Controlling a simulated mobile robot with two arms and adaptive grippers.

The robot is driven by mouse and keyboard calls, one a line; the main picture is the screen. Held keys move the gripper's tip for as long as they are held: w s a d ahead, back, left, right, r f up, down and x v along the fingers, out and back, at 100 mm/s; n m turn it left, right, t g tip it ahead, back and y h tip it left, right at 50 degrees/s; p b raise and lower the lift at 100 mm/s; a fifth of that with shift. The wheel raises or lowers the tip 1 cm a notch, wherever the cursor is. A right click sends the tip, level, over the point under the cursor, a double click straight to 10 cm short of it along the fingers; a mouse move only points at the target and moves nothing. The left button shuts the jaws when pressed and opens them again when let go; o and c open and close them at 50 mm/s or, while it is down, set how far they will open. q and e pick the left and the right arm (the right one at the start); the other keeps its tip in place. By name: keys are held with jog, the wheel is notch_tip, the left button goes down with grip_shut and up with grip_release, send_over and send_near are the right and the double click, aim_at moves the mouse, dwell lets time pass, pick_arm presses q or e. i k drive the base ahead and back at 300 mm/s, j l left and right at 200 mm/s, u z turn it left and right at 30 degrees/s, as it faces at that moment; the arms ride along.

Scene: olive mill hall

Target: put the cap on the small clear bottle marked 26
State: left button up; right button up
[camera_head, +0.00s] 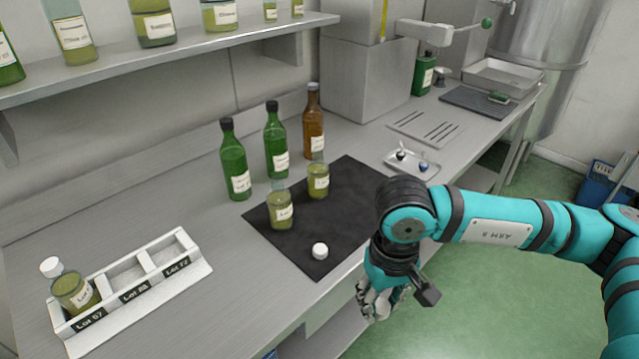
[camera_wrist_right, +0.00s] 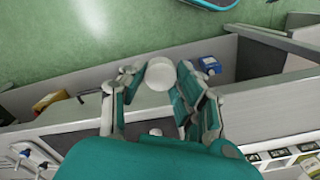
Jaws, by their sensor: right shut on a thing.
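Two small clear bottles with yellow-green oil stand upright and open on the black mat (camera_head: 262,237): a nearer bottle (camera_head: 281,211) and a farther bottle (camera_head: 318,181). Their label numbers are too small to read. A white cap (camera_head: 320,251) lies on the mat's near part. My right gripper (camera_head: 375,305) hangs past the bench's front edge, right of the mat. In the right wrist view, its fingers (camera_wrist_right: 158,85) are shut on a round white cap (camera_wrist_right: 160,75) at their tips. My left gripper is not in view.
A white rack (camera_head: 195,272) at the front left holds a white-capped bottle (camera_head: 75,291) in its left slot; the other slots are empty. Tall green bottles (camera_head: 235,165) and a brown bottle (camera_head: 313,120) stand behind the mat. A small tray (camera_head: 412,164) lies to its right.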

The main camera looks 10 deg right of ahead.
aim_at(318, 170)
jog(key=i+l+u, duration=0.15)
jog(key=l, duration=0.4)
jog(key=l+u, duration=0.15)
jog(key=l, duration=0.45)
jog(key=i+l+u, duration=0.1)
jog(key=l, duration=0.5)
